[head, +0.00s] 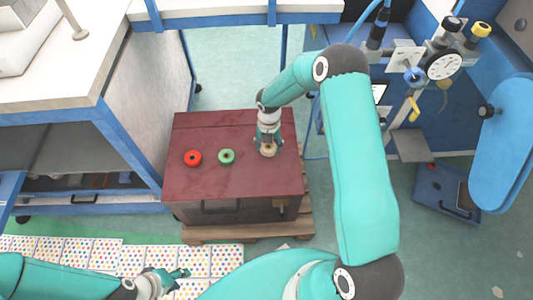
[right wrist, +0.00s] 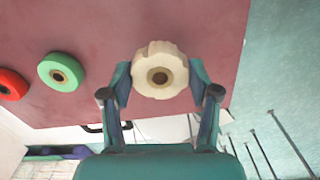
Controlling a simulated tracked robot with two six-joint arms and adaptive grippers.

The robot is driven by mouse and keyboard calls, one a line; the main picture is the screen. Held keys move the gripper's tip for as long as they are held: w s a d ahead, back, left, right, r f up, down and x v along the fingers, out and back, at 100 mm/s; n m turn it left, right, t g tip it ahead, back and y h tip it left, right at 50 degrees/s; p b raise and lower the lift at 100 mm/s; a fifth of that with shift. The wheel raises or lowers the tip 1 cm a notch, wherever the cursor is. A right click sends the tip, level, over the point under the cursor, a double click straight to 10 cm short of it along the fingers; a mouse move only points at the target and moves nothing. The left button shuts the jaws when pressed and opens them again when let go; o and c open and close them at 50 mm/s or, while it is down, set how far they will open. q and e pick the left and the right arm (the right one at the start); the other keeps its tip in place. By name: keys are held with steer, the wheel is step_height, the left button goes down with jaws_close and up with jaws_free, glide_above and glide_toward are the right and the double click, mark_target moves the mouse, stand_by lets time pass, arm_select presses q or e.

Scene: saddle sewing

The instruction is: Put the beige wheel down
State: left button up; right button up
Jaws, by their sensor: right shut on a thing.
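The beige wheel (right wrist: 160,52) is a ribbed disc with a dark centre hole. In the right wrist view it sits between the two fingers of my right gripper (right wrist: 161,78), which are shut on it from both sides. In the head view the beige wheel (head: 268,150) shows under my right gripper (head: 268,143), over the right part of the dark red box top (head: 220,175). I cannot tell whether the wheel touches the top. My left gripper (head: 180,276) is at the lower left, apart from the box; its fingers are too small to judge.
A red wheel (head: 193,158) and a green wheel (head: 227,156) lie on the box top to the left of the beige wheel. The box stands on a wooden pallet (head: 250,232). A white-topped bench (head: 75,60) stands left and blue machinery (head: 440,70) right. The front of the box top is clear.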

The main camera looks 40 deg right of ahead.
mark_target(268, 152)
step_height(268, 152, down, 4)
steer(key=shift+f+b, duration=0.2)
steer(key=shift+b, duration=0.15)
steer(key=o, duration=1.3)
